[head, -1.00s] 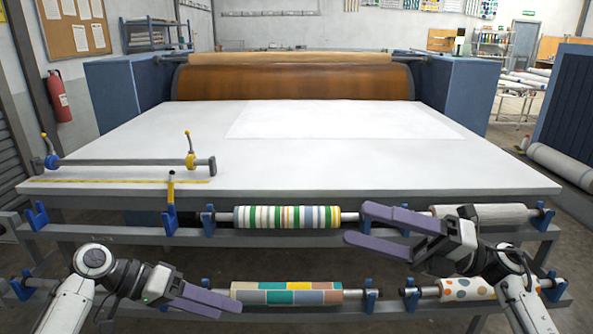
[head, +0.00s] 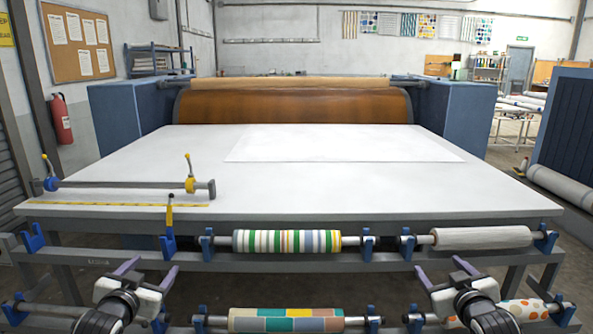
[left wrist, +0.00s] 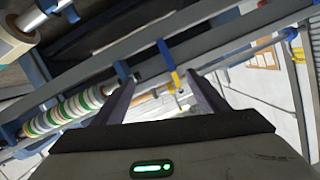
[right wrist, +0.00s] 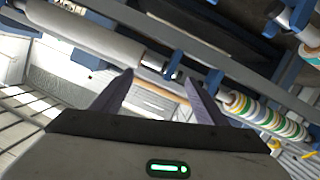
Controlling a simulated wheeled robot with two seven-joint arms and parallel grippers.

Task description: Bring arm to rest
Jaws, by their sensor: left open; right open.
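My left gripper (head: 150,271) is open and empty in the head view, at the lower left in front of the press table's rack. In the left wrist view its two fingers (left wrist: 160,98) stand apart with nothing between them. My right gripper (head: 441,271) is open and empty at the lower right, below the plain whitish roll (head: 480,237). In the right wrist view its fingers (right wrist: 160,95) are spread with nothing between them. Both grippers point forward, roughly level with each other.
The striped roll (head: 287,241) lies on the upper rack and the colour-block roll (head: 286,319) on the lower one. A dotted roll (head: 522,311) is partly hidden by my right arm. A bar with yellow and blue clamps (head: 120,184) lies on the white table (head: 330,190).

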